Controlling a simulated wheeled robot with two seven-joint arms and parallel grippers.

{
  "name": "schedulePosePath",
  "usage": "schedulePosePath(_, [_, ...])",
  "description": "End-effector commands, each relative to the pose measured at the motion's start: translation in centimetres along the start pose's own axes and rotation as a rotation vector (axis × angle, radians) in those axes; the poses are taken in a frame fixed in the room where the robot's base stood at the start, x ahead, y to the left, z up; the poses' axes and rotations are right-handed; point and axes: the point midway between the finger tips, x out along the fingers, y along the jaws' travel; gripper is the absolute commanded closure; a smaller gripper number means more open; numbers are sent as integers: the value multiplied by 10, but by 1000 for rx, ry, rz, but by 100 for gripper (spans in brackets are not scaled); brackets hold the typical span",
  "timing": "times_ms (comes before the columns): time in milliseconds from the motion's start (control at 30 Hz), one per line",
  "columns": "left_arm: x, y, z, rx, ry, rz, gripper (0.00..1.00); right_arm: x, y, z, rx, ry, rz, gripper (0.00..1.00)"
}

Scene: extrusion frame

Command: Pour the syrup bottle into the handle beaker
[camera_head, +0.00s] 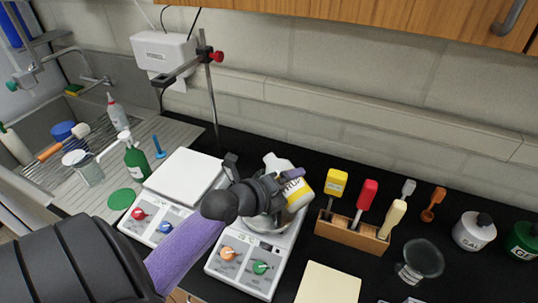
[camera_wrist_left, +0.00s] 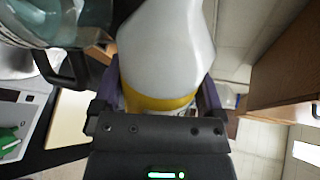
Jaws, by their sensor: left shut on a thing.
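The syrup bottle (camera_head: 299,192) is white with a yellow band and part of a printed label. It is tilted above the right-hand appliance, and my left gripper (camera_head: 282,187) is shut around it. In the left wrist view the bottle (camera_wrist_left: 166,50) fills the middle between the fingers. The handle beaker (camera_wrist_left: 45,20) is clear glass with a black handle, close beside the bottle at the upper left there. In the head view my gripper and the bottle mostly hide the beaker. No liquid stream can be made out. My right gripper is not in view.
The right-hand appliance (camera_head: 226,262) has orange and green knobs. A white-topped appliance (camera_head: 184,177) stands left of it, near a clamp stand (camera_head: 211,92). A wooden tool rack (camera_head: 351,233), a glass vessel (camera_head: 421,261) and a pale board (camera_head: 328,284) lie to the right.

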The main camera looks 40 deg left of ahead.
Motion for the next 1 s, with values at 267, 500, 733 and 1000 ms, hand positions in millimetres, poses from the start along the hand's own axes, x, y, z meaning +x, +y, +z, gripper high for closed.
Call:
schedulePosePath(267, [0,0,-1,-29,12,0,78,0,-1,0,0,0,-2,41])
schedulePosePath(500, [0,0,-1,-34,13,-1,78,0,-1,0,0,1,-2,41])
schedulePosePath(733, [0,1,-2,-46,18,-1,78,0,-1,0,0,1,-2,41])
schedulePosePath(1000, [0,0,-2,-55,21,-1,78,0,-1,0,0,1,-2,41])
